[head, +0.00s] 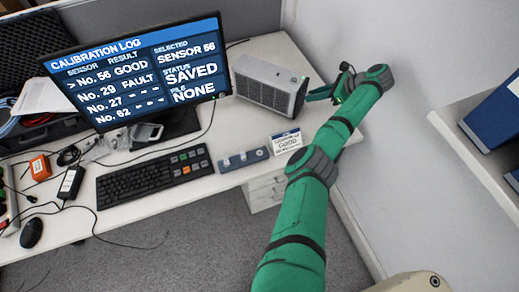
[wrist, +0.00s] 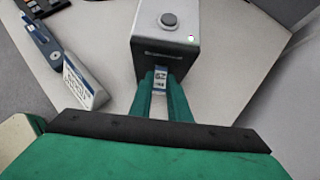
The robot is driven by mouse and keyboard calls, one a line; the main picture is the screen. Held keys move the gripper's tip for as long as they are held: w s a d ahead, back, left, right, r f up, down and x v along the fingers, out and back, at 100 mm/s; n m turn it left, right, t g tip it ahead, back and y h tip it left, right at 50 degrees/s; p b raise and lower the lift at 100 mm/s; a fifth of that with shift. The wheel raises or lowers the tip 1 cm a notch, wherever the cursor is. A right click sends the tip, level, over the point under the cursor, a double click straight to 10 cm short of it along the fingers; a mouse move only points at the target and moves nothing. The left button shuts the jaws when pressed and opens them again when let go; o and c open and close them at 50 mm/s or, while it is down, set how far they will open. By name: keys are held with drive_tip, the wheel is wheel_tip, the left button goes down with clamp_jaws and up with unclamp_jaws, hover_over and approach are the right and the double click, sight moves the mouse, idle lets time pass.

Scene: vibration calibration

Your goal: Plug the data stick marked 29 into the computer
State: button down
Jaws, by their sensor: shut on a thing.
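The computer (head: 270,84) is a grey box with vented sides at the back right of the desk. In the wrist view its end face (wrist: 165,40) shows a round button, a green light and a dark slot. My gripper (wrist: 161,82) is shut on a small blue and white data stick (wrist: 159,80) just in front of that slot. The stick's label is tiny and reads like 62 or an upside-down 29; I cannot tell which. I cannot tell whether its tip is inside the slot. In the head view my gripper (head: 322,94) is at the computer's right end, the stick hidden.
A monitor (head: 140,72) shows a calibration log with sensor 56 selected and saved. A keyboard (head: 152,178), a blue-grey holder (head: 243,160) and a small card reading GOOD (head: 286,142) lie in front. The wall stands close to the right of my arm.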

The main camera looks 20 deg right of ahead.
drive_tip(key=c, duration=1.6)
unclamp_jaws()
drive_tip(key=shift+v, duration=2.5)
drive_tip(key=shift+v, duration=3.7)
